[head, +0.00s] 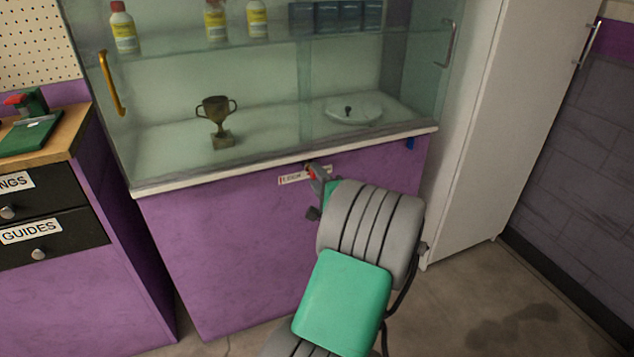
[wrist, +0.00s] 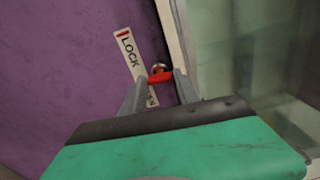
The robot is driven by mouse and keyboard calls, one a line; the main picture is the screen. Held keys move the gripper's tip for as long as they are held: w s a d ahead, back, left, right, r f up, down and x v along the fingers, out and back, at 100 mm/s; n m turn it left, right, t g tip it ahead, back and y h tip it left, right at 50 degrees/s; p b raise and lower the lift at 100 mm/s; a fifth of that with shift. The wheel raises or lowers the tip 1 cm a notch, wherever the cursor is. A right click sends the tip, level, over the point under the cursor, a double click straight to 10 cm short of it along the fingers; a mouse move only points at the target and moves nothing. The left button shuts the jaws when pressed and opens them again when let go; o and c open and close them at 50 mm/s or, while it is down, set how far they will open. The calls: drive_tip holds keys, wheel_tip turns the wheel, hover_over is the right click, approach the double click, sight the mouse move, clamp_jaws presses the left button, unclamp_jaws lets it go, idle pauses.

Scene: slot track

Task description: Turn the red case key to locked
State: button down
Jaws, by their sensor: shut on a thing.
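The red case key (wrist: 161,77) sits in a round metal lock on the purple front of the display case, just below its pale ledge. My gripper (wrist: 160,84) is shut on the red key, with one grey finger on each side of it. In the head view the key (head: 311,172) is a small red spot at the end of my gripper (head: 316,177). A white label (wrist: 132,58) beside the lock reads "LOCK" with a red bar at one end. Its other end is partly hidden behind a finger. I cannot tell the key's exact angle.
The glass display case holds a trophy (head: 217,122), a round plate (head: 353,110) and several bottles. A yellow handle (head: 112,83) is on its left and a grey handle (head: 450,44) on its right. A workbench with drawers (head: 40,237) stands left. Floor is free at right.

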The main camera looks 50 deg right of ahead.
drive_tip(key=shift+n, duration=0.5)
drive_tip(key=c, duration=0.9)
unclamp_jaws()
drive_tip(key=v, duration=0.8)
